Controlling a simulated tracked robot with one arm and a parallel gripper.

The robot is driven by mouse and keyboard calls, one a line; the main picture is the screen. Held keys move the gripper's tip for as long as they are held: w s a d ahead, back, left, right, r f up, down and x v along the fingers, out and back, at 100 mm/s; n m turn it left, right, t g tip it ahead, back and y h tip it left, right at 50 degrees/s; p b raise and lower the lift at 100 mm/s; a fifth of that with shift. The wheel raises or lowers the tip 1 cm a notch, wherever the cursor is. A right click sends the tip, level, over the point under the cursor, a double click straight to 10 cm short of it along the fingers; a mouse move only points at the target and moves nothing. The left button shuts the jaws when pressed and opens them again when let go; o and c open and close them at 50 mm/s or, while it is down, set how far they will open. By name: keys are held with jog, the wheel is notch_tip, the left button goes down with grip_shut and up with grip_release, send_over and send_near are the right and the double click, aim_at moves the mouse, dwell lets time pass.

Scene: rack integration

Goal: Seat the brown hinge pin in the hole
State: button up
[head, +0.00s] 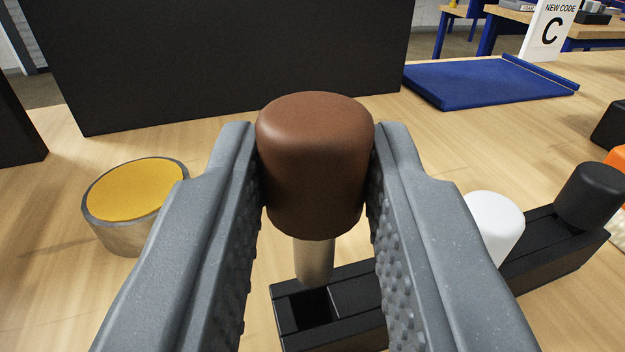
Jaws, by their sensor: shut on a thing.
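The brown hinge pin (315,165) has a thick rounded brown head and a thinner pale shank pointing down. My gripper (315,185) is shut on the brown head, one textured finger on each side. The black block (360,292) below has a dark square hole (306,311) near its left end. The shank's lower end shows just above and behind the hole in the picture; I cannot tell whether it touches the block. The block's middle is partly hidden by my right finger.
A white-topped pin (495,226) and a black-topped pin (592,195) stand at the block's right part. A round yellow-topped piece (136,190) is at left. A dark panel (230,60) stands behind. A blue tray (490,82) lies back right. The wooden table between is clear.

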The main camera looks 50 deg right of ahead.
aim_at(314, 347)
jog(key=shift+f, duration=0.7)
jog(key=shift+p, duration=0.65)
dwell(1.4)
jog(key=shift+f+b, duration=0.45)
jog(key=shift+f, duration=1.6)
jog(key=o, duration=1.1)
jog(key=shift+c, duration=0.2)
jog(key=b+v, duration=0.6)
jog(key=v, duration=0.7)
jog(key=shift+s+a, duration=0.15)
jog(key=shift+a, duration=0.15)
